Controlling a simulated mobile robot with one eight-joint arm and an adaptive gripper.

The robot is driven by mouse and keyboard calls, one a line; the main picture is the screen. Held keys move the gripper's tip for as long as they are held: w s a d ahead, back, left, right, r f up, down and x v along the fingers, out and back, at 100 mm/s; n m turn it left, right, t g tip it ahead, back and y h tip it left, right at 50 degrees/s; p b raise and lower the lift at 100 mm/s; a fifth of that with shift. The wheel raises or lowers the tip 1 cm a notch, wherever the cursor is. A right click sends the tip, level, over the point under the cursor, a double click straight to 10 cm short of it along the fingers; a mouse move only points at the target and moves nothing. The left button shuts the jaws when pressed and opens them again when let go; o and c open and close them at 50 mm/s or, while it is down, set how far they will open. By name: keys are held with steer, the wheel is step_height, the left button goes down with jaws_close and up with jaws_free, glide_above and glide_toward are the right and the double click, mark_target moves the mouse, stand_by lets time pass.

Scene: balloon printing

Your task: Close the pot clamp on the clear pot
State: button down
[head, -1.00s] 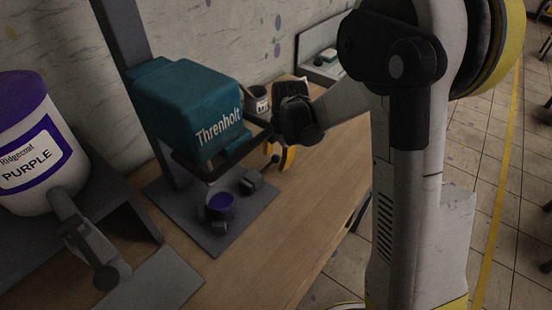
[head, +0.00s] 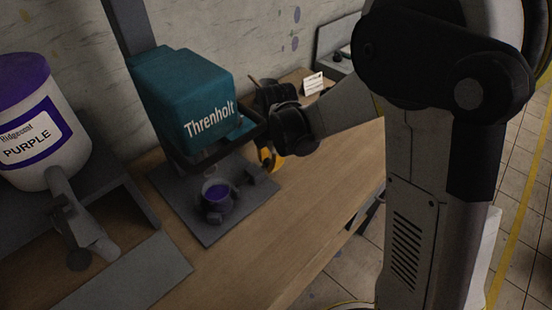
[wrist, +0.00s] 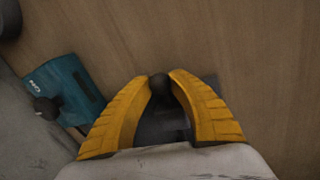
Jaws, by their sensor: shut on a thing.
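The clear pot (head: 217,193) with purple ink stands on the grey base plate (head: 210,232) below the teal Threnholt press head. Dark clamp parts (head: 214,216) sit against its near side, and a dark block (head: 258,176) lies to its right on the plate. In the wrist view my gripper (wrist: 159,84) is shut on a dark round knob (wrist: 160,92). I cannot tell how far the clamp is closed.
A purple-lidded tub (head: 42,125) stands at the left. A small white card (head: 313,83) is at the back. The wooden bench (head: 300,205) is clear in front.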

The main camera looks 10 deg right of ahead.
steer(key=c, duration=1.2)
jaws_free()
steer(key=shift+a, duration=0.15)
steer(key=shift+o, duration=0.2)
step_height(320, 180, up, 12)
steer(key=s+d, duration=0.1)
steer(key=s, duration=0.1)
steer(key=shift+s, duration=0.2)
steer(key=s+d+r+m+t, duration=0.2)
steer(key=s+d+m, duration=0.2)
steer(key=s+m, duration=0.4)
steer(key=s+d+r+m+t, duration=0.2)
steer(key=s+d+m, duration=0.3)
steer(key=s+m, duration=0.4)
steer(key=m+t, duration=0.1)
steer(key=m, duration=0.4)
steer(key=shift+m+h, duration=0.3)
steer(key=shift+h, duration=0.1)
